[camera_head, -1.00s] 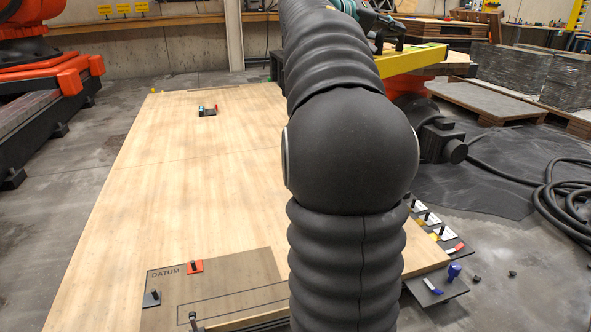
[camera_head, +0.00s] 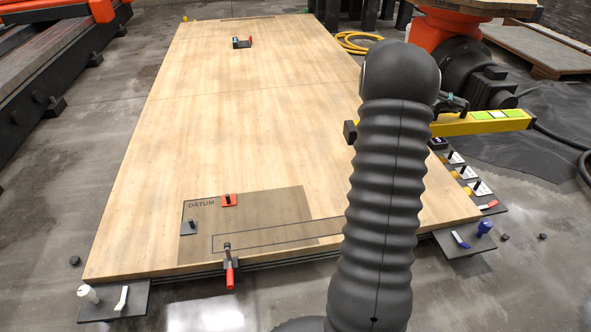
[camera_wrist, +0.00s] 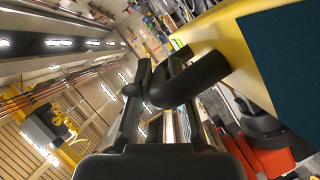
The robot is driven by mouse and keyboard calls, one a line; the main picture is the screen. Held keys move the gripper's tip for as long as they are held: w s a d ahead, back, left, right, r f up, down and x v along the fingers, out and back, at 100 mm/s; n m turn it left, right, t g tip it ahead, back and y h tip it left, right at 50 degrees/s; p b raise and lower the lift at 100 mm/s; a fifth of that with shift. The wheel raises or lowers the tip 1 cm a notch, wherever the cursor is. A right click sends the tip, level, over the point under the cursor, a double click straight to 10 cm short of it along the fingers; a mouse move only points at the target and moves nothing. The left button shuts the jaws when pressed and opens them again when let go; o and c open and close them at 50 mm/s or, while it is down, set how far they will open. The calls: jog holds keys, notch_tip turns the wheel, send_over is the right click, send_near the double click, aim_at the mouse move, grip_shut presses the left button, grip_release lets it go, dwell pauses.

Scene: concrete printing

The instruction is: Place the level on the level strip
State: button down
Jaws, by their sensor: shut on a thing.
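The level (camera_head: 477,123) is a long yellow bar with bright green patches, held roughly horizontal above the right side of the wooden table. My arm hides part of it. The wrist view shows its yellow body (camera_wrist: 229,28) and black handle (camera_wrist: 190,82) close up. My gripper (camera_head: 452,103) is shut on the level; the fingers also show in the wrist view (camera_wrist: 160,120).
A red-handled clamp (camera_head: 229,272) sits at the table's front edge by the strip. A red stop (camera_head: 229,200) and a grey stop (camera_head: 191,228) stand on the sheet. A small dark tool (camera_head: 242,42) lies far back. The middle of the wooden table (camera_head: 240,120) is clear.

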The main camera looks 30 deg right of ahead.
jog(key=s+a+f+m+g+y, duration=0.2)
jog(key=a+f+m+g+y, duration=0.15)
jog(key=f, duration=0.75)
jog(key=s+a+f+m+g+y, duration=0.25)
jog(key=a+f+m+y, duration=0.2)
jog(key=f, duration=0.55)
jog(key=s+a+f+m+t+y+p, duration=0.1)
jog(key=a+f+m+y, duration=0.6)
jog(key=a+f+y, duration=0.35)
jog(key=w+a+f+m+t+y, duration=0.3)
jog(key=w+a+m+t+y, duration=0.3)
jog(key=a+m+t+y, duration=0.35)
jog(key=w+r+m+t+h, duration=0.3)
jog(key=w+m+t, duration=0.8)
jog(key=t, duration=0.3)
jog(key=shift+w+a+f, duration=0.75)
jog(key=shift+a+f, duration=1)
jog(key=shift+f, duration=0.1)
jog(key=shift+w+a+f, duration=0.7)
jog(key=shift+a+f, duration=1)
jog(key=shift+f, duration=0.1)
jog(key=shift+w+a+f, duration=0.75)
jog(key=shift+a+f, duration=1)
jog(key=shift+f, duration=0.1)
